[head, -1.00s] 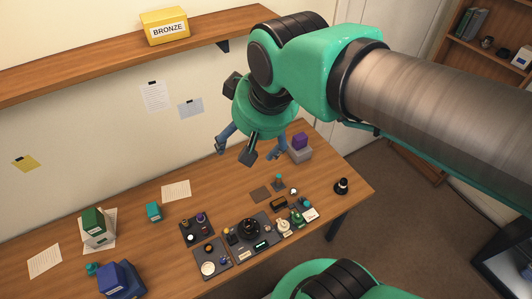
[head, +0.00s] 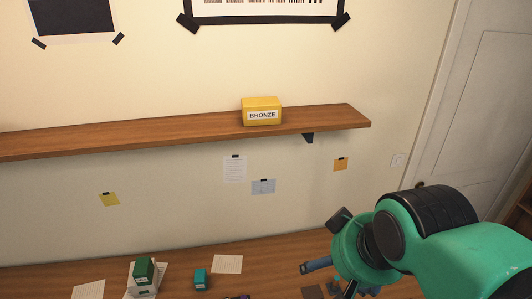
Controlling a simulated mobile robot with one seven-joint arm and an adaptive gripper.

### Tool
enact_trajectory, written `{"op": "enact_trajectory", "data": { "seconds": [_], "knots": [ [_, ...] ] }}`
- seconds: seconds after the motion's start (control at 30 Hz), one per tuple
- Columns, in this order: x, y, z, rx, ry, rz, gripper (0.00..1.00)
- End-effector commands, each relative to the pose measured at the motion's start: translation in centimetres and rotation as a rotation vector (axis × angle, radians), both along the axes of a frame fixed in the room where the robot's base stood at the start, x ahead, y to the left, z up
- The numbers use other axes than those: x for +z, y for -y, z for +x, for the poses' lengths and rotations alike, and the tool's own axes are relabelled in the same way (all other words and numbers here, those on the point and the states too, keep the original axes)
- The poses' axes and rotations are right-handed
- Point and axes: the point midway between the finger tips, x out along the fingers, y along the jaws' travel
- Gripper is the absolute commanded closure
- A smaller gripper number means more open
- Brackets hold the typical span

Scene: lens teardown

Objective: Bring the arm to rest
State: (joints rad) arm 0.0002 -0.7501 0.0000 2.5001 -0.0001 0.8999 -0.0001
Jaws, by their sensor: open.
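My gripper (head: 340,281) hangs at the lower right of the head view, over the back part of the wooden table. One blue finger points out to the left, and a second blue part shows at the bottom edge. The fingers are spread and nothing shows between them. The lower tips are cut off by the frame. My green and black arm comes in from the right edge.
A shelf (head: 180,131) above bears a yellow box labelled BRONZE (head: 262,114). A door (head: 480,110) stands at the right.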

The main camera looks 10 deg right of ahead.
Motion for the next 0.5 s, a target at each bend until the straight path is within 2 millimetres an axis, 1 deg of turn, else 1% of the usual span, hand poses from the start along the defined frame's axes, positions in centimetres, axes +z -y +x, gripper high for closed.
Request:
{"op": "enact_trajectory", "data": {
  "seconds": [0.03,0.17,0.5],
  "knots": [
    [-0.9,0.0,0.0,0.000,0.000,0.000,0.16],
    [-2.9,0.0,0.0,0.000,0.000,0.000,0.16],
    [-9.2,0.0,0.0,0.000,0.000,0.000,0.16]
  ]
}}
